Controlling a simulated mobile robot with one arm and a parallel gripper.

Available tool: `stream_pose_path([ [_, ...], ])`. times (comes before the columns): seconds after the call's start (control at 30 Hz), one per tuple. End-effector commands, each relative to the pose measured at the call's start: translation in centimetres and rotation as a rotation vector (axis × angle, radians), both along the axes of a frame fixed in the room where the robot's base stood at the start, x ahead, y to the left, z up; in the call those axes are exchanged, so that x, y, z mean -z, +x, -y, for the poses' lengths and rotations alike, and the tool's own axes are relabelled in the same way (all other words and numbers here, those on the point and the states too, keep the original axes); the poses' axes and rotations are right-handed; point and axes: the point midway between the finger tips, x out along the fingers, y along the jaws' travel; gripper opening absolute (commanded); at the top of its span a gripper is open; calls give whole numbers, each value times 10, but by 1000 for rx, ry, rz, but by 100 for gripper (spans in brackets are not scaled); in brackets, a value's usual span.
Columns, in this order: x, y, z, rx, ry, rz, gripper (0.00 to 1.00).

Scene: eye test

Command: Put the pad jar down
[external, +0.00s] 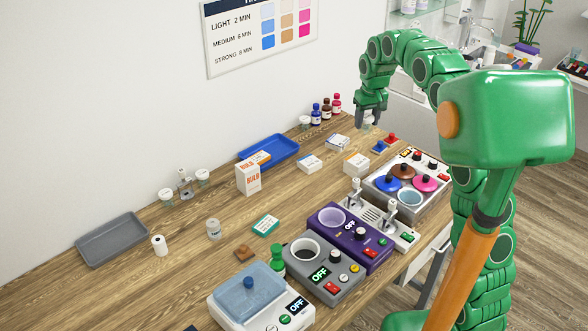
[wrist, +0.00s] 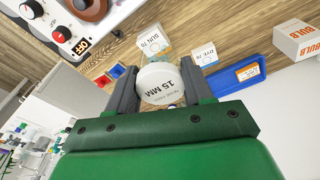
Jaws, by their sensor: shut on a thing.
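The pad jar (wrist: 160,80) is a small round jar with a white lid marked "15 MM", seen from above in the wrist view. My gripper (wrist: 156,92) is shut on it, with one dark finger on each side. In the external view my gripper (external: 371,114) points down at the far part of the wooden table (external: 225,190), and the jar (external: 369,123) shows only partly between the fingers. The jar's underside is hidden in the wrist view. I cannot tell how far it is above the table.
Near the jar are small red and blue pieces (external: 385,143), cartons (external: 338,142) and colored bottles (external: 325,110). A blue tray (external: 285,146) holds a carton. A dye unit (external: 425,172) with colored lids stands right, and a bulb box (external: 249,177) left.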

Motion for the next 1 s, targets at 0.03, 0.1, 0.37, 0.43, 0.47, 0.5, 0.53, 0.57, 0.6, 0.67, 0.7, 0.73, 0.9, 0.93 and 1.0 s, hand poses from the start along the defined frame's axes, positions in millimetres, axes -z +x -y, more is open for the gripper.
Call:
stream_pose_path([
  [0.03, 3, 9, 0, 1, -1, -3, 20],
  [0.1, 3, 20, 0, 1, 0, -4, 20],
  [0.37, 7, 57, -1, -7, 1, 0, 20],
  [0.43, 8, 63, -1, -8, 1, -2, 20],
  [0.47, 10, 65, 0, -8, 1, -3, 20],
  [0.5, 11, 67, 0, -9, 1, -5, 20],
  [0.53, 11, 69, -1, -10, 1, -5, 20],
  [0.57, 12, 71, -1, -11, 1, -6, 20],
  [0.6, 12, 73, -1, -13, 2, -5, 20],
  [0.67, 12, 77, -1, -14, 2, -3, 20],
  [0.7, 12, 79, -1, -15, 3, -2, 20],
  [0.73, 12, 80, -1, -15, 3, -1, 20],
  [0.9, 13, 86, -1, -17, 4, -1, 20],
  [0.93, 14, 87, -1, -17, 4, -1, 20],
  [1.0, 15, 89, -1, -18, 5, -1, 20],
])
